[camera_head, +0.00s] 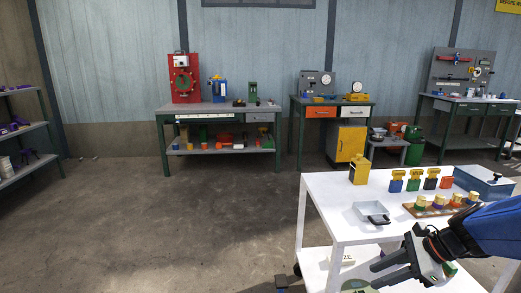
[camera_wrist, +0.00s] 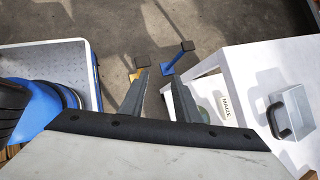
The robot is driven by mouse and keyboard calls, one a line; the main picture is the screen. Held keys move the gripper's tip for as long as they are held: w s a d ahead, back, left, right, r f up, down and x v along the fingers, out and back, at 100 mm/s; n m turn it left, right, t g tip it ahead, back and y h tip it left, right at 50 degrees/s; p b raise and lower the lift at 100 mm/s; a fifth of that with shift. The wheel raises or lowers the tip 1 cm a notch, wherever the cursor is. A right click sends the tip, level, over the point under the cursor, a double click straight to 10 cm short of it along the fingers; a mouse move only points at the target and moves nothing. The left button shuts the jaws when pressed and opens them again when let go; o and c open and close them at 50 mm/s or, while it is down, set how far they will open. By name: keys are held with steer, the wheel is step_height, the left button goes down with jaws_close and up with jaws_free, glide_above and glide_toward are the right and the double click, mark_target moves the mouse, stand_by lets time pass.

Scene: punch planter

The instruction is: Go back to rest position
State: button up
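My gripper (camera_head: 373,274) is at the lower right of the head view, in front of the near side of the white cart (camera_head: 330,190) and lower than its top. Its fingers point left and downward. In the wrist view my gripper (camera_wrist: 157,88) shows two grey fingers with a clear gap between them, so it is open. Nothing is between the fingers; the concrete floor shows through the gap. My blue and grey arm comes in from the right edge of the head view and covers part of the cart.
On the cart are a grey tray with black handle (camera_head: 371,212), a yellow canister (camera_head: 359,169), several yellow-handled tools (camera_head: 414,180), a wooden rack (camera_head: 428,211) and a blue box (camera_head: 484,181). Workbenches (camera_head: 217,109) stand along the back wall. The floor (camera_head: 190,220) at left is clear.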

steer(key=s+a+r+n+h, duration=0.1)
steer(key=s+r+n+h, duration=0.1)
steer(key=s+n, duration=0.4)
steer(key=s+a+r+n+t+h, duration=0.1)
steer(key=s+r+n+h, duration=0.2)
steer(key=n, duration=1.2)
steer(key=shift+s+a+h, duration=0.4)
steer(key=shift+s+h, duration=0.4)
steer(key=shift+s, duration=0.6)
